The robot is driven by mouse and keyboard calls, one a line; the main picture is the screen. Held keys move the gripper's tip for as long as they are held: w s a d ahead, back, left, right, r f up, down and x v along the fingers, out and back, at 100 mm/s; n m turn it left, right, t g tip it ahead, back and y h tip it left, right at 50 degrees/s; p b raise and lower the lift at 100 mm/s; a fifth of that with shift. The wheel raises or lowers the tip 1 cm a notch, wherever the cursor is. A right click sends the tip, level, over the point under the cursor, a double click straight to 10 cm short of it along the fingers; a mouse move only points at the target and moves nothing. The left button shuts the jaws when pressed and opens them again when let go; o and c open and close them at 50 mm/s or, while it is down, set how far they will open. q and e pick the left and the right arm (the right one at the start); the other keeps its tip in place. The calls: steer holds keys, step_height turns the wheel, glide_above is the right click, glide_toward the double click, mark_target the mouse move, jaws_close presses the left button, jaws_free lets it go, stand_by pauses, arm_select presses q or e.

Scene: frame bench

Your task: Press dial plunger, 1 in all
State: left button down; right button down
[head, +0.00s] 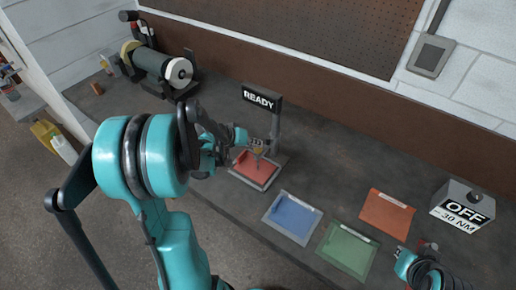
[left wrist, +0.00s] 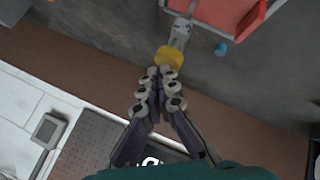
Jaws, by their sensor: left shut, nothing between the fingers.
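A dial stand (head: 275,130) with a dark READY sign (head: 258,97) rises behind a red fixture (head: 253,168) on the bench. In the left wrist view a yellow part (left wrist: 169,57) on a grey stem (left wrist: 180,36) sits just beyond my fingertips, beside the red fixture (left wrist: 225,12). I cannot tell whether the yellow part is the plunger's top. My left gripper (left wrist: 162,74) is shut and empty, its tips close to the yellow part; contact is unclear. In the head view my left gripper (head: 250,143) partly hides the stand. My right gripper (head: 400,253) is at the lower right.
Blue (head: 292,217), green (head: 346,250) and orange (head: 387,213) trays lie right of the fixture. A grey box marked OFF (head: 463,207) stands at the right. A bench machine (head: 160,65) stands back left. A small blue part (left wrist: 221,48) lies near the fixture.

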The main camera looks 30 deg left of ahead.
arm_select(q)
steer(key=shift+f+b, duration=0.95)
steer(key=shift+f, duration=0.05)
stand_by(0.6)
stand_by(0.3)
steer(key=shift+r+p, duration=1.15)
steer(key=shift+r, duration=0.55)
step_height(320, 180, up, 5)
steer(key=p, duration=0.3)
steer(key=shift+p, duration=0.4)
steer(key=shift+d+f, duration=0.1)
